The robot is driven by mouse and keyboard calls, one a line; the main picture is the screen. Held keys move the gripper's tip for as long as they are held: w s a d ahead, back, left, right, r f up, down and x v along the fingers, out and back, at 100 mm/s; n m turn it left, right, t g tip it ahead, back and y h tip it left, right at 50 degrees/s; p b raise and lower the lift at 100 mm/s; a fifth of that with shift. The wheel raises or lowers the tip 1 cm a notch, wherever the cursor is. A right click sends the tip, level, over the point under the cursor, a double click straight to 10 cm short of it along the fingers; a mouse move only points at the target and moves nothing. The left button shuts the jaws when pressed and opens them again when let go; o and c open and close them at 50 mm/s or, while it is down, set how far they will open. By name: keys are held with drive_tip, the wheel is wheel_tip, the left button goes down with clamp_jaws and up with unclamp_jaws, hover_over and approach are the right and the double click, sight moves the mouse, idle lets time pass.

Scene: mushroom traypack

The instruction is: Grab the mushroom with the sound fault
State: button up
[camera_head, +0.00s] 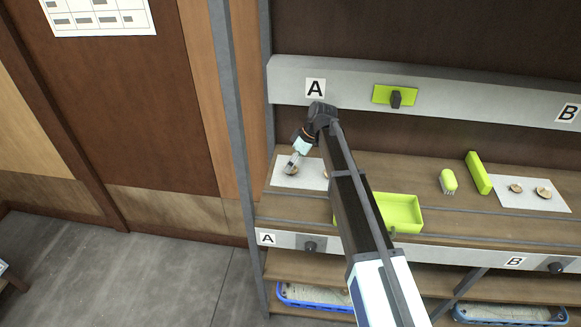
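A small brown mushroom (291,172) lies on the white mat (283,183) at station A. My gripper (291,166) points down right over this mushroom and partly covers it. Its fingers are too small here to show whether they are open or shut, or touching the mushroom. A second brownish thing, perhaps another mushroom, partly shows at the mat's right behind my arm. Two more mushrooms, one on the left (516,188) and one on the right (543,193), lie on the white mat (556,206) at station B.
A lime-green tray (405,218) stands on the bench right of my arm. A green brush (448,181) and an upright green block (478,172) stand near mat B. A green plate with a dark knob (395,97) is on the back rail. Blue crates (318,304) sit on the lower shelf.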

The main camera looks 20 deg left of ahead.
drive_tip(key=shift+x, duration=0.95)
drive_tip(key=c, duration=0.9)
drive_tip(key=shift+r, duration=0.1)
